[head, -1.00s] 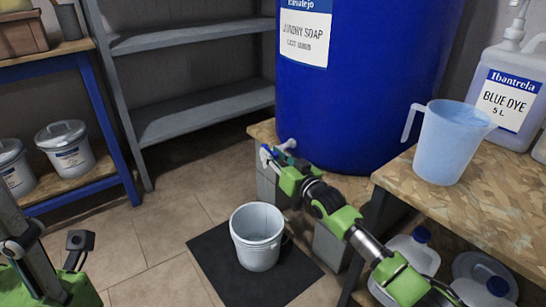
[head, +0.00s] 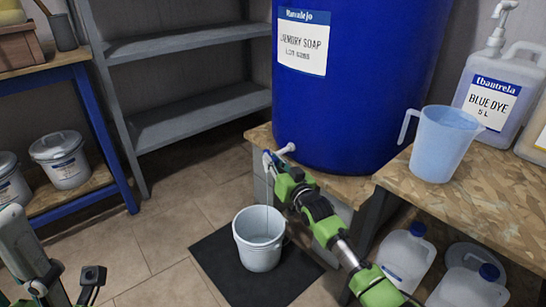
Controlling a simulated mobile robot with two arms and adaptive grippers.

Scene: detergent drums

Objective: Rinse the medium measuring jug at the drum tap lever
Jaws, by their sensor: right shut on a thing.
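A translucent pale-blue measuring jug (head: 440,146) stands upright on the right wooden bench, its handle to the left. A thin pale stream (head: 268,195) runs down from there into a white bucket (head: 258,252) on the floor. Of my left arm, only parts show at the lower left; its jaws are not visible.
The bucket stands on a dark mat (head: 214,262). A large blue dye bottle (head: 492,100) stands behind the jug. White jugs with blue caps (head: 405,258) sit under the right bench. A grey shelf (head: 200,110) is empty. Lidded tubs (head: 62,158) stand on the left rack.

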